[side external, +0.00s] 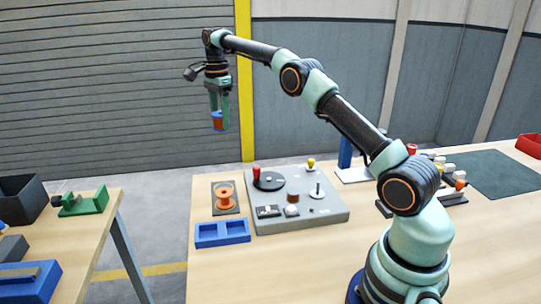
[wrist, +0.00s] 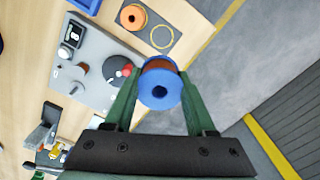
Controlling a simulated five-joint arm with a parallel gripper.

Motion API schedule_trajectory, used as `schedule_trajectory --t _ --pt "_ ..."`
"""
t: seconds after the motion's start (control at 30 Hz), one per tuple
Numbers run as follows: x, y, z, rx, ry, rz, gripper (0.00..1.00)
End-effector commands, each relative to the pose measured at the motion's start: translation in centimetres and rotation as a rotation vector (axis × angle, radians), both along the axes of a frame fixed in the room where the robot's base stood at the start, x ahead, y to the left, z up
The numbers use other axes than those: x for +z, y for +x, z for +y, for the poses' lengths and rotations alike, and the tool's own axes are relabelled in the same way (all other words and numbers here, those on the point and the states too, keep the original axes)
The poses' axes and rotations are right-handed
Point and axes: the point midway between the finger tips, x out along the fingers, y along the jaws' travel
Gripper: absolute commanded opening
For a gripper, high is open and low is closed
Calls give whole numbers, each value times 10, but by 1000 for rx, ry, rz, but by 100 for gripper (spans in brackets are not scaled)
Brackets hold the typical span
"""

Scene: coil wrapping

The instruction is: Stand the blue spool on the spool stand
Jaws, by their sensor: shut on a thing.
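The blue spool (side external: 221,128) has a reddish-brown winding between blue flanges. My gripper (side external: 219,113) is shut on it and holds it high above the bench, beyond its far left edge. In the wrist view, the blue spool (wrist: 160,88) sits between the green fingertips of my gripper (wrist: 157,84), one flange facing the camera. An orange spool (side external: 226,197) stands on a small dark plate (side external: 214,211). In the wrist view, the plate (wrist: 147,28) also shows a yellow ring (wrist: 162,37) beside the orange spool (wrist: 132,17). I cannot tell surely which fixture is the spool stand.
A grey machine (side external: 330,213) with a dark disc, a red knob and a spindle is beside the plate. A second bench (side external: 85,247) stands left across a gap. The air around the held spool is clear.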

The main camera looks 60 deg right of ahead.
Motion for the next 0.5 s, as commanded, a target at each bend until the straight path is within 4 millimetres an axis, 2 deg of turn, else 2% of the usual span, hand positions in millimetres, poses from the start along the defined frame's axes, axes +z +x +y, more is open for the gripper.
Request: schedule_trajectory --t 0.27,0.4,0.5 --pt "-17 7 10 6 1 3 0" --pt "-37 6 10 5 1 3 0" --pt "-64 6 10 5 1 5 0"
